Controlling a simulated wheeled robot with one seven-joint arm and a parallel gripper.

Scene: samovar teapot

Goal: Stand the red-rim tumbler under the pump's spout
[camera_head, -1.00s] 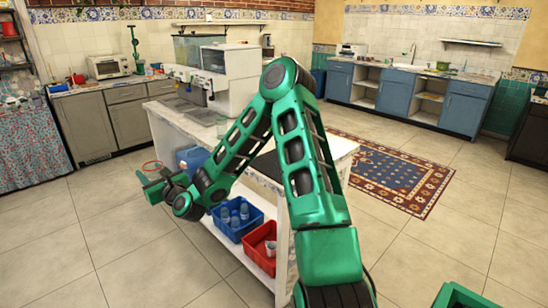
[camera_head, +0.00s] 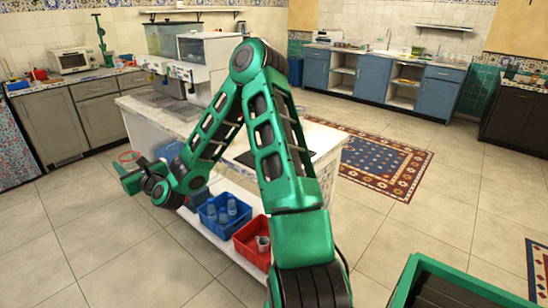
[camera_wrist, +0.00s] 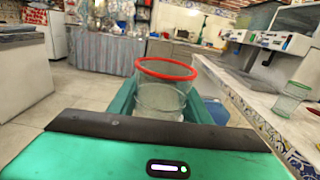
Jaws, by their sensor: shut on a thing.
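The clear tumbler with a red rim (camera_wrist: 160,102) is upright between the jaws of my gripper (camera_wrist: 165,108) in the wrist view, and it looks empty. In the head view my gripper (camera_head: 128,172) is held out over the floor, left of the white island, with the red rim (camera_head: 129,156) just above it. A tall green stand that looks like the pump (camera_head: 104,45) is on the back-left counter, well away from my gripper. Its spout is too small to make out.
The white island (camera_head: 150,125) carries a white dispenser (camera_head: 205,62) with taps. A green-rimmed tumbler (camera_wrist: 290,98) stands on its top. Blue (camera_head: 228,222) and red crates (camera_head: 248,240) sit on its lower shelf. A toaster oven (camera_head: 72,60) stands on the back-left counter. Floor left of the island is clear.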

